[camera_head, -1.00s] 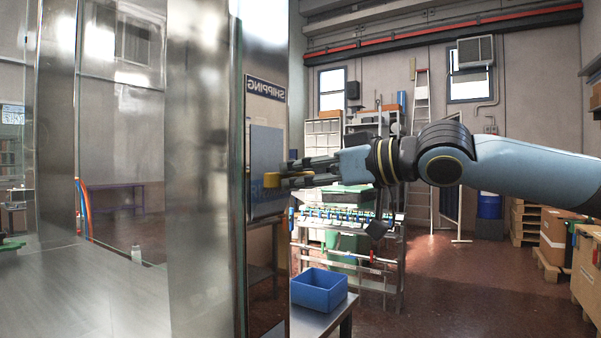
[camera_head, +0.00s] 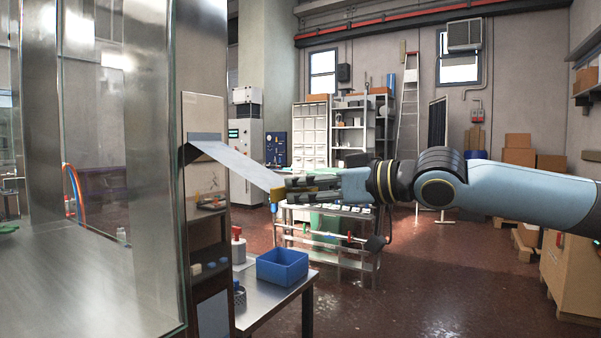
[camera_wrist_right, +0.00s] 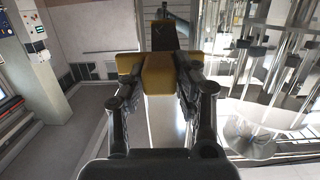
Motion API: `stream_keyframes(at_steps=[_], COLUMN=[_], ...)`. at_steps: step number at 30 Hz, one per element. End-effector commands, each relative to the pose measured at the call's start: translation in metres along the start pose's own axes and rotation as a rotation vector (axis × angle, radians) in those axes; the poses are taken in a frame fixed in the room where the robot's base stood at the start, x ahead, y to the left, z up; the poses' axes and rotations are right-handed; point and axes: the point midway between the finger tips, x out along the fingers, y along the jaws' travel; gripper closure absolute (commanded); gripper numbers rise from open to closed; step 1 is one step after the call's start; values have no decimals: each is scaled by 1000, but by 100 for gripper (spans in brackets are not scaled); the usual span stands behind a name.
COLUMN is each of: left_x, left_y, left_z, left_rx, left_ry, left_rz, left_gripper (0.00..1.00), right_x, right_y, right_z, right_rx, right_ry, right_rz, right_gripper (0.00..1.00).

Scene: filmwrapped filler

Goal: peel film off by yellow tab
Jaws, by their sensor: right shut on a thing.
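A pale blue-grey film (camera_head: 235,160) hangs out as a slanted strip from a tall narrow panel (camera_head: 203,112) on the glossy machine. Its upper end still meets the panel along a grey-blue band. Its lower right end reaches the yellow tab (camera_head: 277,194). My right gripper (camera_head: 285,188) is shut on the yellow tab, well clear of the panel to its right. In the right wrist view the yellow tab (camera_wrist_right: 160,75) sits between the two dark fingers. My left gripper is in neither view.
A metal table (camera_head: 262,300) with a blue bin (camera_head: 282,266) and a red-topped bottle (camera_head: 238,247) stands below the film. A rack cart (camera_head: 330,235) is behind my right gripper. Cardboard boxes (camera_head: 572,275) stand at right. The floor at lower right is clear.

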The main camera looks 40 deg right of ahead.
Motion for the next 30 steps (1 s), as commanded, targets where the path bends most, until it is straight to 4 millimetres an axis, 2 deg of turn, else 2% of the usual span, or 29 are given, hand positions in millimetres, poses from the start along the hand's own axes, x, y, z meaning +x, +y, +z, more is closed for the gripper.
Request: stream_keyframes(at_steps=[1, 3, 6, 10, 16, 23, 30], left_x=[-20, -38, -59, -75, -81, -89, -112], left_y=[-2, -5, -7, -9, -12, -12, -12], left_z=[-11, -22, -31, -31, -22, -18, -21], left_rx=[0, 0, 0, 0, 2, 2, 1], left_ry=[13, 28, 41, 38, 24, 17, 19], left_rz=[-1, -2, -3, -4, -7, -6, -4], left_gripper=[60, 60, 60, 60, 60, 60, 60], right_x=[0, 4, 9, 15, 14, 2, -15], right_y=[1, 1, -4, -11, -13, -12, -12], right_z=[-23, -44, -75, -110, -128, -142, -164], right_rx=[8, 6, 2, -4, -8, -13, -13], right_ry=[12, 15, 16, 15, 9, 6, 4], right_rz=[2, 1, -11, -21, -23, -22, -20], right_gripper=[98, 98, 98, 98, 98, 98, 98])
